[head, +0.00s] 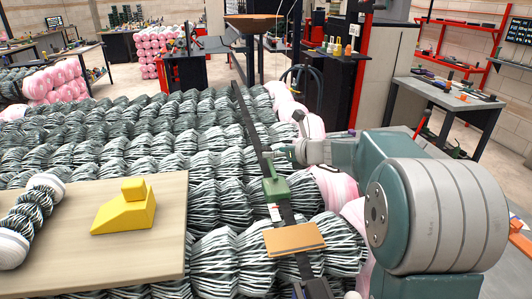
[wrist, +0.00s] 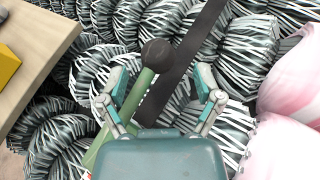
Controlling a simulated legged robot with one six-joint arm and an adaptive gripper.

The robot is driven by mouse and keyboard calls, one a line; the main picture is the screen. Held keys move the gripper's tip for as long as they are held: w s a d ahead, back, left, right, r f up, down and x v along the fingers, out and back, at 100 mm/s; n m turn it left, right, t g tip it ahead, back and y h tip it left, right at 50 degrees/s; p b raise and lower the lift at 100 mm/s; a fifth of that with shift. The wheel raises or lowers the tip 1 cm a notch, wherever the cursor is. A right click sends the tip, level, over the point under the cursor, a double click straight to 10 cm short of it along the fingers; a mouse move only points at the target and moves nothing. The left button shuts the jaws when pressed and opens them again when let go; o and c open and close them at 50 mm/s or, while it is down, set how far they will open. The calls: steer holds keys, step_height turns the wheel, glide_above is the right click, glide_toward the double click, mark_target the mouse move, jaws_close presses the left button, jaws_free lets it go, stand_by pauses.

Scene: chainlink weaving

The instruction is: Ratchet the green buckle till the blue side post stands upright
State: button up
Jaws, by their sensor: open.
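The green buckle (head: 275,188) sits on a dark strap (head: 250,125) that runs over the striped bundles. Its green lever (wrist: 138,95) ends in a dark round knob (wrist: 158,54) in the wrist view. My gripper (wrist: 160,88) is open, with one finger on each side of the lever and knob. I see no clear contact between fingers and lever. In the head view my gripper (head: 279,155) is just above the buckle, small and partly merged with it. I cannot make out a blue side post in either view.
A tan plate (head: 294,238) lies across the strap below the buckle. A wooden board (head: 160,255) at left bears a yellow wedge-shaped block (head: 124,212) and a striped bundle. Pink-wrapped bundles (head: 334,190) lie on the right. A workbench (head: 447,95) stands behind.

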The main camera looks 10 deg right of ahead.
steer(key=x, duration=0.3)
steer(key=shift+w+a+f, duration=0.1)
steer(key=shift+w+a, duration=0.1)
steer(key=shift+a, duration=0.1)
steer(key=shift+d, duration=0.15)
steer(key=shift+c, duration=0.4)
